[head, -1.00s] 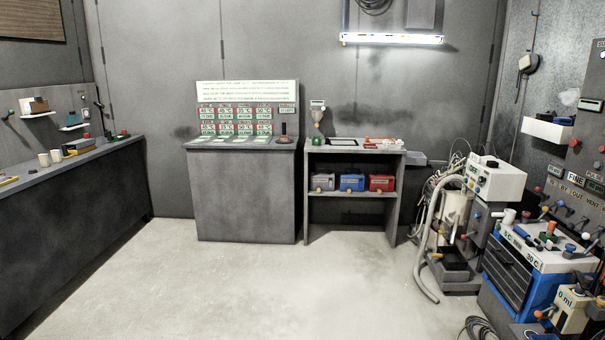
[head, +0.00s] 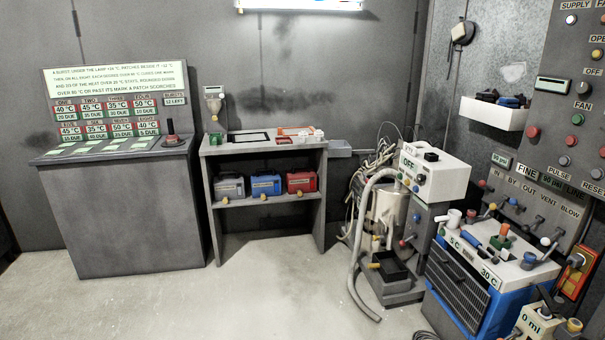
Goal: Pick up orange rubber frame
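A small flat orange-red piece (head: 296,130) lies on top of the grey shelf bench, towards its right end. It may be the orange rubber frame, but it is too small to tell its shape. A black-edged rectangular frame (head: 248,138) lies flat to its left on the same top. Neither of my grippers is in view.
The grey shelf bench (head: 325,190) holds grey, blue (head: 266,186) and red (head: 301,182) boxes below. A grey console (head: 140,220) stands left. A hosed machine (head: 433,175) and a blue cooler unit (head: 462,290) crowd the right. The floor in front (head: 250,300) is clear.

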